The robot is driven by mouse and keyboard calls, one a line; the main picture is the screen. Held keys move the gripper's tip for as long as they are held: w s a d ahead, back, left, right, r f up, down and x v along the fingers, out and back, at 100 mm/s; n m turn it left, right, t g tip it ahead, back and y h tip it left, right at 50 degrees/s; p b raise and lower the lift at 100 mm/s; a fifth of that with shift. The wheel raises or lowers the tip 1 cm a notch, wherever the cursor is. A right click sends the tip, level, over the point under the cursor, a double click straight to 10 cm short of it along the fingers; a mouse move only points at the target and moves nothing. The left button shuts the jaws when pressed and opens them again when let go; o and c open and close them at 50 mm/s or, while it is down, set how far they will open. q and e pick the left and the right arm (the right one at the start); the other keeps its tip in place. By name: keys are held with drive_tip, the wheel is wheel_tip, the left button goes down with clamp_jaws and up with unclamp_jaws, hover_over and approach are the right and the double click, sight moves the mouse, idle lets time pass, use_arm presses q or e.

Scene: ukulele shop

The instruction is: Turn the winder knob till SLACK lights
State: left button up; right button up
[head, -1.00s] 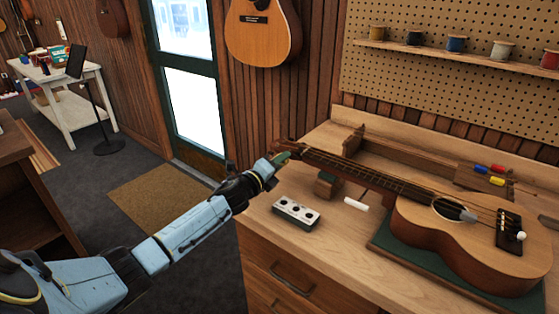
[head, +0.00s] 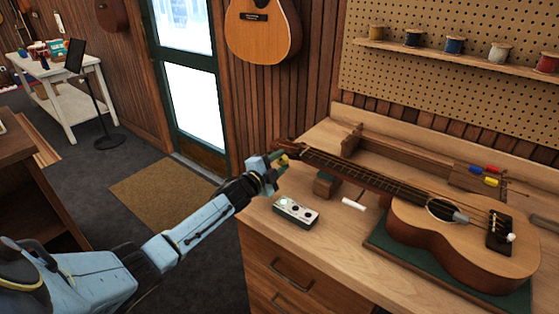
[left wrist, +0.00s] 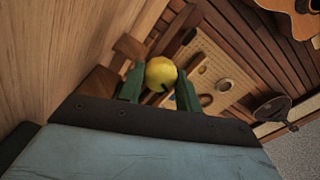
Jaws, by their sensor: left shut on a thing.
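The yellow winder knob (head: 284,159) is at the headstock end of the ukulele (head: 465,236), which lies on the bench. My left gripper (head: 279,162) is shut on it, from the left. In the left wrist view the round yellow knob (left wrist: 161,72) sits between the two green fingers. A small pale indicator box (head: 295,213) lies on the bench in front of the neck. Its left lamp looks pale green; the other lamps look dark. Its labels are too small to read. My right gripper is not in view.
A wooden neck rest (head: 326,184) stands under the neck. A white cylinder (head: 353,203) lies near it. A green mat (head: 395,258) is under the ukulele body. The bench top (head: 330,240) is clear in front of the box.

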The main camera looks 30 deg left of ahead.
use_arm(q)
drive_tip(key=shift+n, duration=0.6)
drive_tip(key=o, duration=0.7)
drive_tip(key=shift+s, duration=0.1)
drive_tip(key=s, duration=0.4)
drive_tip(key=s+p, duration=0.1)
drive_tip(key=s, duration=0.3)
drive_tip(key=s+a, duration=0.1)
drive_tip(key=s, duration=0.4)
drive_tip(key=shift+s, duration=0.1)
drive_tip(key=shift+f, duration=0.1)
